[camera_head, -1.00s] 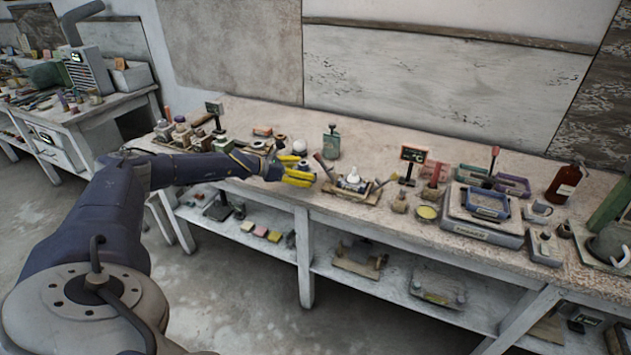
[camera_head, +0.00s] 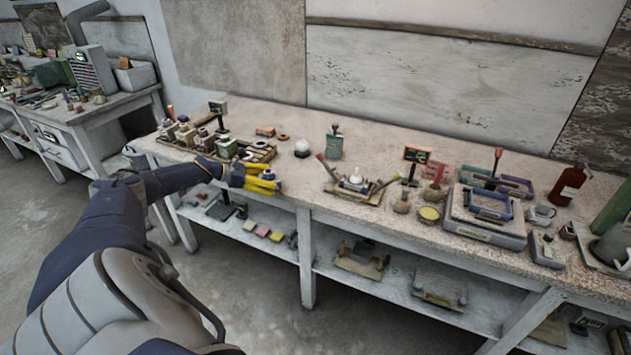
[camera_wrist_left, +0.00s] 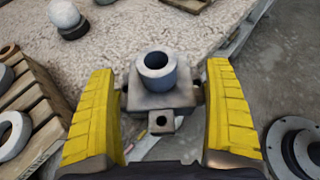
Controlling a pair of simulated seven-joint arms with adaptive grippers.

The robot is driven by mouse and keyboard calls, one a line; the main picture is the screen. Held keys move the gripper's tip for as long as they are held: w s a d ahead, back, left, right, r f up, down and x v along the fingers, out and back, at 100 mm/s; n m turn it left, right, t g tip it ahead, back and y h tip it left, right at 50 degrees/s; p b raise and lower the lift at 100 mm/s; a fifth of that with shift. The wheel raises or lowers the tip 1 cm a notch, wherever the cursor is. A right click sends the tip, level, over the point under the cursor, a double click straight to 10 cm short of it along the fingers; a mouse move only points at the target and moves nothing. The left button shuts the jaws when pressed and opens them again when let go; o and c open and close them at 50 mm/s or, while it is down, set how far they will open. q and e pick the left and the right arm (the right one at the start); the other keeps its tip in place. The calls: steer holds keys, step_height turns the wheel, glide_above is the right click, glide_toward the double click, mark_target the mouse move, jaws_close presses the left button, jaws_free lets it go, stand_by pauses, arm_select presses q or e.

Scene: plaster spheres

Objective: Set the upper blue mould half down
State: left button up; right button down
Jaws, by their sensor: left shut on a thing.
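The upper blue mould half (camera_wrist_left: 160,88) is a grey block with a blue-grey round collar and a small drilled lug. It sits between the two yellow fingers of my left gripper (camera_wrist_left: 161,112), which is shut on it. In the head view my left gripper (camera_head: 264,182) is near the bench's front edge, and the mould half (camera_head: 267,174) shows small between its fingers. The bench surface lies below it in the left wrist view. The underside of the mould half is hidden. My right gripper is not in view.
A wooden slatted rack (camera_head: 262,153) with several mould pieces stands left of the gripper on the bench (camera_head: 300,180). Bare bench lies between gripper and tool tray (camera_head: 348,194).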

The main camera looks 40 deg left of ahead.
arm_select(q)
glide_toward(314, 179)
steer(key=w, duration=0.1)
steer(key=w+d, duration=0.2)
steer(key=shift+w+d+r, duration=0.2)
steer(key=shift+w+r, duration=0.2)
steer(key=shift+r+x, duration=0.25)
steer(key=shift+x, duration=0.9)
steer(key=shift+r+x, duration=0.2)
steer(key=shift+x, duration=0.95)
steer(key=shift+w+d+f, duration=0.1)
steer(key=shift+f, duration=0.25)
steer(key=shift+f, duration=0.1)
steer(key=o, duration=1.4)
steer(key=shift+c, duration=0.2)
steer(key=v, duration=1.1)
steer(key=shift+s, duration=0.25)
steer(key=shift+s+a+r, duration=0.2)
steer(key=shift+a+r, duration=0.05)
steer(key=shift+r, duration=0.1)
